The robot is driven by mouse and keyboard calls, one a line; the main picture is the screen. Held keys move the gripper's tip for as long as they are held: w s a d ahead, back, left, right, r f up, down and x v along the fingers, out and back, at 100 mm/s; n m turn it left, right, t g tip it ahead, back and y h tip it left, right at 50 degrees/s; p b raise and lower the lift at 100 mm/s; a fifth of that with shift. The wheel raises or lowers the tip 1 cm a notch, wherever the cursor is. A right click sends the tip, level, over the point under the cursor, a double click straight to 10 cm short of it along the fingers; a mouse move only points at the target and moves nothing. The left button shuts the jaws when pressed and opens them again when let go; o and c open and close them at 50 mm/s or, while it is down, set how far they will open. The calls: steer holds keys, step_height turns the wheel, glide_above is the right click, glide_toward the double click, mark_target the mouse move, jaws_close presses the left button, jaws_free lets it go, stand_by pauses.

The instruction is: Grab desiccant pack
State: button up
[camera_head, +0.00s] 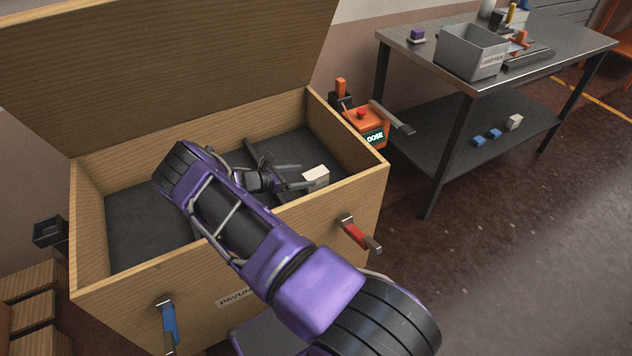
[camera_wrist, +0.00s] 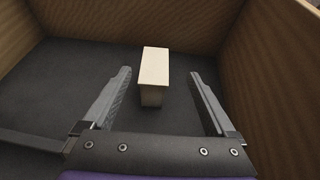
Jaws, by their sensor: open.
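A small cream-white block (camera_head: 316,175), which looks like the desiccant pack, lies on the dark floor of the open wooden crate (camera_head: 348,179) near its right side. In the wrist view the cream block (camera_wrist: 154,67) stands ahead of my gripper (camera_wrist: 161,72), roughly centred between the fingers. My gripper is open, with one finger on each side of the block's near end and clear gaps on both sides. In the head view my gripper (camera_head: 303,176) reaches down into the crate close to the block. My arm hides part of the crate's front wall and floor.
The crate's raised lid (camera_head: 180,65) stands behind. Crate walls rise close on the right and far sides of the block. A dark bar (camera_wrist: 35,145) lies at lower left in the wrist view. A metal table (camera_head: 400,45) with a grey bin (camera_head: 470,52) stands at right.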

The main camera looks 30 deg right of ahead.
mark_target(314, 174)
steer(key=x, duration=0.4)
steer(key=w+x, duration=0.1)
steer(key=x, duration=0.2)
steer(key=shift+f+b, duration=0.35)
steer(key=shift+b, duration=0.05)
steer(key=shift+s, duration=0.1)
steer(key=shift+c, duration=0.3)
jaws_close()
